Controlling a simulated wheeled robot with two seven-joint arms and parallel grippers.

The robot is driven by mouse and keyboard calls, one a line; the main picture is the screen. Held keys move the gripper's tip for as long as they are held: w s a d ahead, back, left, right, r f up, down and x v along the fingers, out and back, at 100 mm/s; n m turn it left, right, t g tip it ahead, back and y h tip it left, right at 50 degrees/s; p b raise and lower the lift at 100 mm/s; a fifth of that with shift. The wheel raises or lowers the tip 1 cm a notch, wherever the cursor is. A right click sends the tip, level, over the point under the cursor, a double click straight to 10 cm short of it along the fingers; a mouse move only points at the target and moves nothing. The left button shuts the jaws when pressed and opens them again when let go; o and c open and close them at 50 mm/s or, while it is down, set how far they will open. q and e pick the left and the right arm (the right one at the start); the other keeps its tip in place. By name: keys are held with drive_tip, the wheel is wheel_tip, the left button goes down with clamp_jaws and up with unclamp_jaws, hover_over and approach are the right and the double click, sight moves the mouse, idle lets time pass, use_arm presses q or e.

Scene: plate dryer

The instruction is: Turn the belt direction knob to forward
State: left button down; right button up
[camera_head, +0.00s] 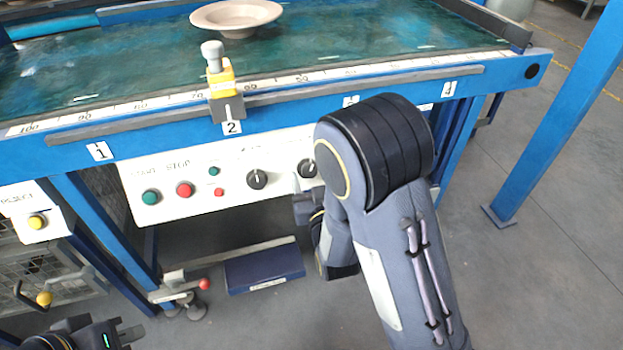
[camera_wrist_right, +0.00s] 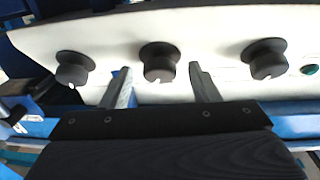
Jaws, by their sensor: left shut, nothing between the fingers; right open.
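The white control panel (camera_head: 225,203) on the blue table's front carries a row of black knobs. The labels are too small to read, so I cannot tell which knob is belt direction. The head view shows a left knob (camera_head: 257,179) and another (camera_head: 307,168) partly behind my right arm. In the wrist view, three knobs show: one at left (camera_wrist_right: 74,68), a middle one (camera_wrist_right: 159,62) and one at right (camera_wrist_right: 267,58). My right gripper (camera_wrist_right: 161,84) is open, its fingers either side of and short of the middle knob. My left gripper (camera_head: 127,335) is shut and empty at bottom left.
A green button (camera_head: 151,197) and a red button (camera_head: 185,189) sit left of the knobs. A pale bowl (camera_head: 237,16) rests on the teal table surface, behind a yellow-and-grey clamp (camera_head: 221,82). A blue post (camera_head: 560,120) stands at right. Open floor lies in front.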

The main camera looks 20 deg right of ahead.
drive_tip(key=shift+w, duration=0.15)
drive_tip(key=c, duration=1)
drive_tip(key=shift+o, duration=0.2)
drive_tip(key=shift+d+n, duration=0.1)
drive_tip(key=shift+n, duration=0.2)
drive_tip(key=shift+d+n+y+b, duration=0.15)
drive_tip(key=shift+n+y+b, duration=0.3)
drive_tip(key=shift+n+y, duration=0.5)
drive_tip(key=n+y, duration=0.1)
drive_tip(key=n, duration=0.3)
drive_tip(key=shift+d+y, duration=0.2)
drive_tip(key=shift+y, duration=0.15)
drive_tip(key=shift+w+d+r+n+g+y, duration=0.1)
drive_tip(key=shift+n+g+y, duration=0.55)
drive_tip(key=shift+n, duration=0.85)
drive_tip(key=shift+d+r+n+g+y, duration=0.1)
drive_tip(key=shift+n+g+y, duration=0.55)
drive_tip(key=shift+n, duration=0.9)
drive_tip(key=shift+w+d+r+n+g+y, duration=0.1)
drive_tip(key=shift+n+g+y, duration=0.3)
drive_tip(key=shift+n+y, duration=0.75)
drive_tip(key=shift+n+h, duration=0.45)
drive_tip(key=shift+n, duration=0.1)
